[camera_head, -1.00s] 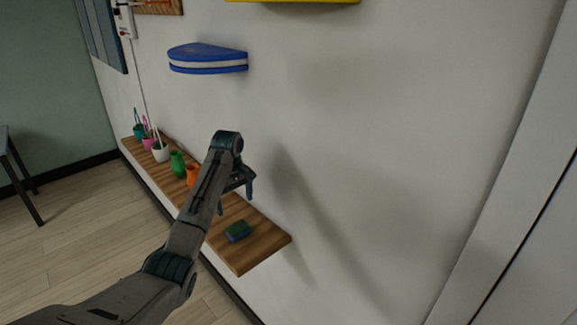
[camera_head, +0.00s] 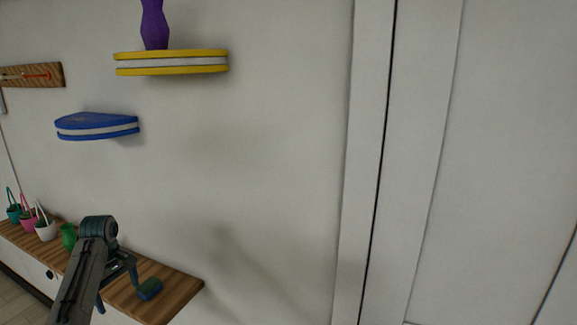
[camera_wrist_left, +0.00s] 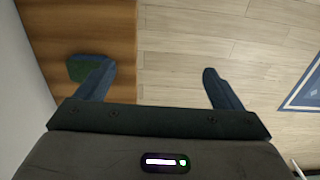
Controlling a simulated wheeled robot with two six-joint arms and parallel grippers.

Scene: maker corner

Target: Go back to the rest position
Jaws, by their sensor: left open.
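My left gripper (camera_head: 118,290) is in the lower left of the head view, over the wooden wall shelf (camera_head: 178,296). Its two fingers are spread and nothing is between them. In the left wrist view the open gripper (camera_wrist_left: 157,80) has one finger over the shelf (camera_wrist_left: 105,30) and the other over the floor. A blue and green sponge-like block (camera_head: 149,289) lies on the shelf beside the gripper. It also shows in the wrist view (camera_wrist_left: 80,68), partly behind the left finger. My right gripper does not show.
Above are a blue wall shelf (camera_head: 97,127) and a yellow one (camera_head: 172,63) with a purple vase (camera_head: 154,25). Bare wall and pale panels fill the right.

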